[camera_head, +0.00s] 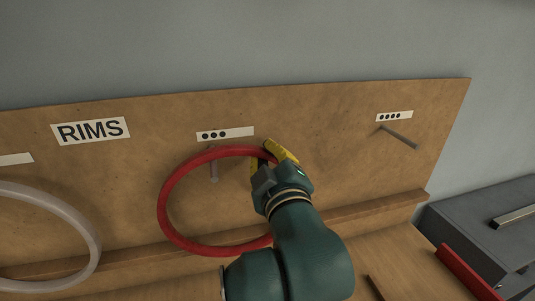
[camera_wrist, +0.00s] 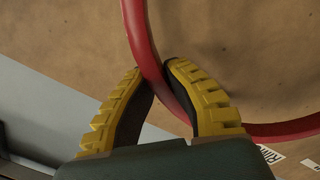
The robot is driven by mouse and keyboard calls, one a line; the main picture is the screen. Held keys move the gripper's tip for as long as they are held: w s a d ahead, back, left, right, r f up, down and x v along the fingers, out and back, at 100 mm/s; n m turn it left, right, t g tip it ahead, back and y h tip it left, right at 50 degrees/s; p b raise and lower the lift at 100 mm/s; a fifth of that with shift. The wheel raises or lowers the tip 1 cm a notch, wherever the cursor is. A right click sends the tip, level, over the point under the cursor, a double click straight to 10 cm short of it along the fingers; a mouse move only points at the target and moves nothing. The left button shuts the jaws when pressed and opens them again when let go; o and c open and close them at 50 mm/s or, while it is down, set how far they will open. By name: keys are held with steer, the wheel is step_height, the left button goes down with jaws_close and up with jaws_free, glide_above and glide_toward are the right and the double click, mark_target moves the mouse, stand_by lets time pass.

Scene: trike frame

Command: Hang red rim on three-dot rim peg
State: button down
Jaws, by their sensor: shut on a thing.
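The red rim (camera_head: 163,205) is upright in front of the pegboard, below the three-dot label (camera_head: 225,134). My gripper (camera_head: 267,157) is shut on the rim's upper right part. In the wrist view, the two yellow-backed fingers (camera_wrist: 158,82) pinch the red rim (camera_wrist: 137,30) between their tips.
A white rim (camera_head: 88,236) is at the left, under a partly cut-off label. A four-dot peg (camera_head: 400,138) at the right is bare. A RIMS sign (camera_head: 91,131) is on the board (camera_head: 320,120). A grey box (camera_head: 470,215) and a red object (camera_head: 466,272) are at the lower right.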

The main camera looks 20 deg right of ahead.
steer(key=shift+r, duration=0.1)
stand_by(0.3)
steer(key=c, duration=1.1)
jaws_free()
steer(key=shift+c, duration=0.2)
